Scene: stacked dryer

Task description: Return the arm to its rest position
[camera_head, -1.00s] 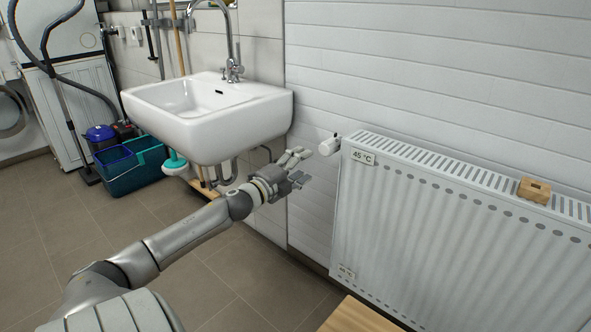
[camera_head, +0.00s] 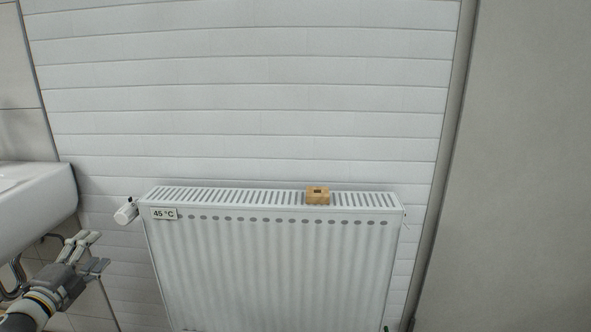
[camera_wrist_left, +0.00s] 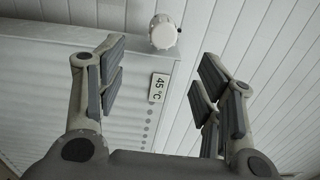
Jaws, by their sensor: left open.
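My left gripper (camera_head: 88,254) is at the lower left of the head view, left of the radiator (camera_head: 270,270) and below its valve knob. Its fingers are spread and nothing is between them. In the left wrist view the open fingers (camera_wrist_left: 165,95) frame the white valve knob (camera_wrist_left: 163,32) and the "45 °C" label (camera_wrist_left: 158,87) at a distance, without touching them. My right gripper is in neither view.
A small wooden block (camera_head: 318,195) with a dark hole sits on top of the radiator. The white sink (camera_head: 38,205) is at the left edge, close to my left arm. A plain grey surface (camera_head: 530,160) fills the right side.

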